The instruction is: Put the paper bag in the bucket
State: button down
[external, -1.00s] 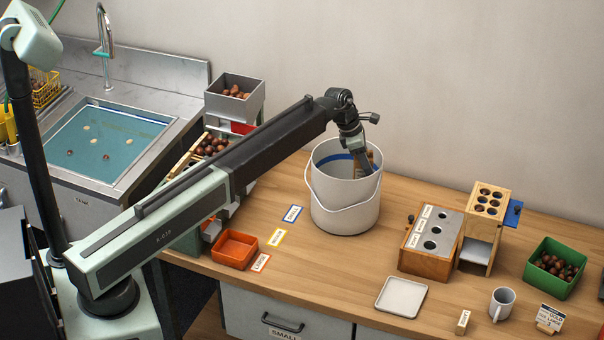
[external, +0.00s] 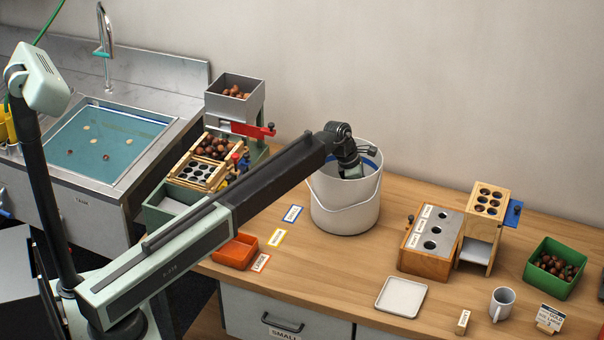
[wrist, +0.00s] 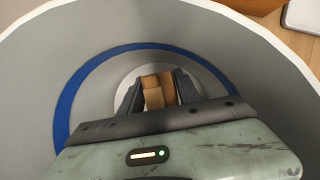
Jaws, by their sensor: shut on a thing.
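The white bucket (external: 345,205) with its wire handle stands upright on the wooden table, near the back wall. My gripper (wrist: 159,90) points down inside it, and in the external view the bucket's wall hides the fingers. In the wrist view the brown paper bag (wrist: 157,92) shows between the two dark fingers, which are shut on it. The bucket's grey inner wall with a blue band (wrist: 68,95) surrounds the gripper and the bag. I cannot tell whether the bag touches the bucket's floor.
An orange tray (external: 236,249) and label cards lie left of the bucket. A wooden block with holes (external: 431,243), a white tray (external: 401,297), a mug (external: 502,303) and a green bin of chestnuts (external: 554,267) stand to the right. A sink (external: 105,140) is at the left.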

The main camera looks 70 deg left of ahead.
jog(key=shift+f+b, duration=0.8)
jog(key=shift+f, duration=0.7)
jog(key=c, duration=1.1)
grip_release()
jog(key=shift+r, duration=0.1)
jog(key=shift+r, duration=0.15)
jog(key=shift+r+p, duration=0.35)
jog(key=shift+p, duration=0.25)
jog(key=p+v, duration=1)
jog(key=v, duration=0.1)
jog(key=shift+s+r, duration=0.15)
jog(key=shift+s, duration=0.1)
